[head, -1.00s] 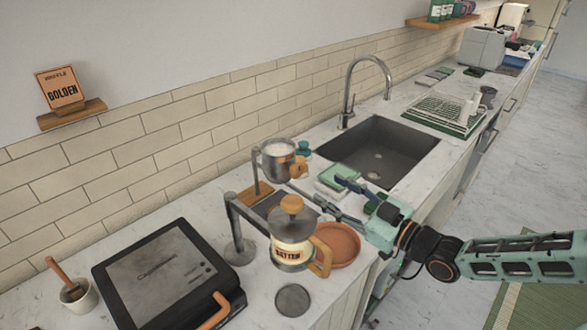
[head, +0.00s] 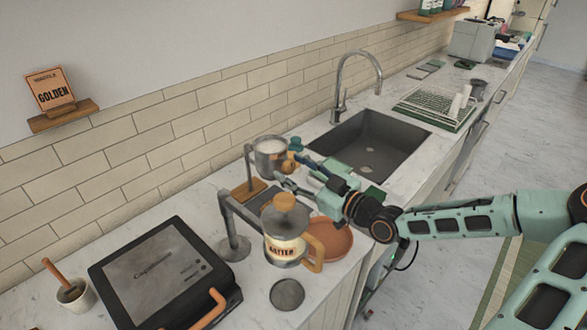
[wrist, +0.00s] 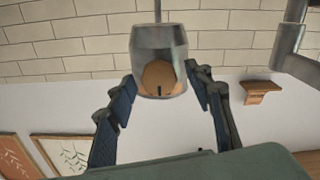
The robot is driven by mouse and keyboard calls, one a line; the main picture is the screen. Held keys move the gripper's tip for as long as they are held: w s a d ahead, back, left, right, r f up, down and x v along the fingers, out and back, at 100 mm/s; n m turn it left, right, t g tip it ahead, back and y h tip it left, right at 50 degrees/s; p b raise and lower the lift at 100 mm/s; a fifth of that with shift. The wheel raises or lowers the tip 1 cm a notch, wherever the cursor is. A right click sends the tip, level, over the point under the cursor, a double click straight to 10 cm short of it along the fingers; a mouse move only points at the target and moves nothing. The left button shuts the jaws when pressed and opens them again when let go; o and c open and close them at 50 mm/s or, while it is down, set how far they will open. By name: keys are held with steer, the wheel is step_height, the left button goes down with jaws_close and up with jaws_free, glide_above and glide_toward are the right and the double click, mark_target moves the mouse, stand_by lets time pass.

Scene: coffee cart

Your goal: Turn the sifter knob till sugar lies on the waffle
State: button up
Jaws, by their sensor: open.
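The sifter (head: 270,157) is a metal cup holding white sugar, on a stand behind the batter dispenser. Its round wooden knob (head: 289,165) faces my arm. In the wrist view, the metal cup (wrist: 159,42) and its knob (wrist: 158,78) lie ahead, between my fingers. My gripper (head: 290,171) is open, with its fingers to either side of the knob; I cannot tell whether they touch it. It also shows in the wrist view (wrist: 160,82). No waffle can be made out in either view.
The batter dispenser (head: 285,248) stands in front of the sifter. A terracotta plate (head: 333,242) lies below my forearm. A dark waffle iron (head: 160,270) is at the front left. The sink (head: 372,145) is behind my gripper, to the right.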

steer(key=shift+c, duration=0.3)
steer(key=c, duration=1.1)
steer(key=shift+m, duration=0.4)
